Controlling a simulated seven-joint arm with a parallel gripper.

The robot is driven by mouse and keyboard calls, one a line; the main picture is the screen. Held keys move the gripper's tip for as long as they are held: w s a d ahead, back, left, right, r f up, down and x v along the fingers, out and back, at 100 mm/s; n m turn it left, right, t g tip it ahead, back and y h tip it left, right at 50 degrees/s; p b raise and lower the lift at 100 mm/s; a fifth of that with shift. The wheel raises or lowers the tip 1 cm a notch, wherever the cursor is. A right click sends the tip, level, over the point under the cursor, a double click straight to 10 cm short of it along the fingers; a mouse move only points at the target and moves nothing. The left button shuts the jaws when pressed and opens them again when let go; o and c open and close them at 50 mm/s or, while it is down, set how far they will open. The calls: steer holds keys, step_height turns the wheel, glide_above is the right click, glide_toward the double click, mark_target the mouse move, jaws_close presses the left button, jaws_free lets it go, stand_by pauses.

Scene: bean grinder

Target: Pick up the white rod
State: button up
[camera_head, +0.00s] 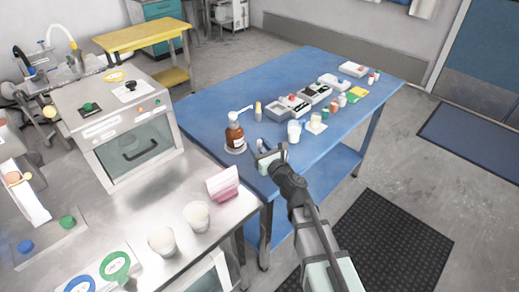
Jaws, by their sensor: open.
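My gripper (261,148) is over the near left corner of the blue table (215,95), to the right of the brown bottle. It is small in this view, with its jaws open. I cannot clearly make out a white rod. A small pale, bluish piece shows at the fingertips, but I cannot tell whether it is the rod or part of the gripper. My arm and gripper hide part of the table's near edge.
White tubs (197,216) and a pink-and-white item (223,183) stand on the metal bench. The table's far left is clear.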

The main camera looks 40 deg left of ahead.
steer(key=shift+w+a, duration=0.15)
steer(key=shift+a, duration=0.5)
jaws_close()
